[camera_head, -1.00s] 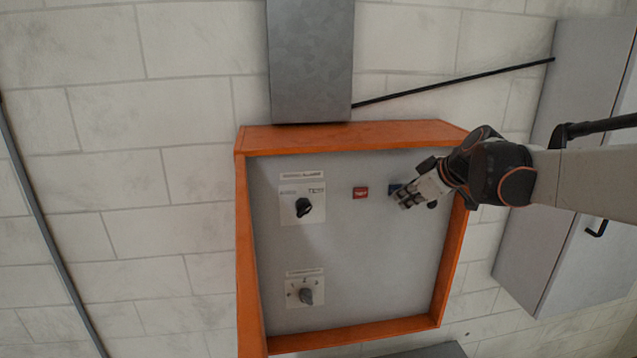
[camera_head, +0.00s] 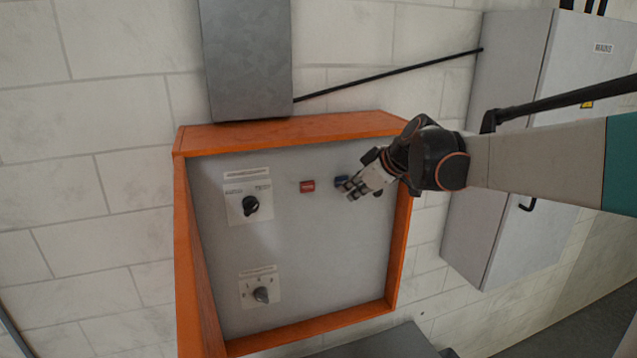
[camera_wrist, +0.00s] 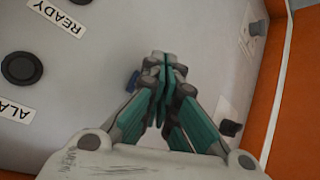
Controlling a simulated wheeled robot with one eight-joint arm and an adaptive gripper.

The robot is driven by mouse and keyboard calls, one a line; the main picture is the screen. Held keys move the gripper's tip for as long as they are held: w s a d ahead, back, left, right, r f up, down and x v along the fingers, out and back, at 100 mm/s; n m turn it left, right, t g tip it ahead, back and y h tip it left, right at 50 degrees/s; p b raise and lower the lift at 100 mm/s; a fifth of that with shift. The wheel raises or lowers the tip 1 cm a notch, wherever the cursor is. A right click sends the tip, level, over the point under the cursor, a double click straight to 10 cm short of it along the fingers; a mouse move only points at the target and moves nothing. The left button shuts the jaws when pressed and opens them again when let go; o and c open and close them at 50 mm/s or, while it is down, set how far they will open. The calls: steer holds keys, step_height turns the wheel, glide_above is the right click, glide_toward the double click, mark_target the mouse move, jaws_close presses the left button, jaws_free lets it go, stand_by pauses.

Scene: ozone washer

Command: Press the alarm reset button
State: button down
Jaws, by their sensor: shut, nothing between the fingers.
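The control panel (camera_head: 330,260) has a grey face in an orange frame. A red button (camera_head: 307,186) and a blue button (camera_head: 341,181) sit near its upper edge in the head view; their lettering is too small to read. My gripper (camera_head: 351,191) is shut and empty, with its fingertips beside the blue button, partly covering it. In the wrist view the shut fingertips (camera_wrist: 163,64) point at the panel, and the blue button (camera_wrist: 132,81) shows just left of them. Whether they touch the panel cannot be told. A label starting "ALA" (camera_wrist: 14,107) lies near a black round part (camera_wrist: 21,68).
A black rotary knob (camera_head: 250,206) and a grey rotary knob (camera_head: 261,295) are on the panel's left part. The orange frame (camera_head: 403,240) stands out around the face, close to my wrist. A grey cabinet (camera_head: 480,215) is on the wall at right.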

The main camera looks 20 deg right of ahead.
steer(key=shift+s, duration=0.3)
steer(key=s, duration=0.5)
steer(key=shift+s+a+p, duration=0.1)
steer(key=shift+p, duration=0.2)
stand_by(0.7)
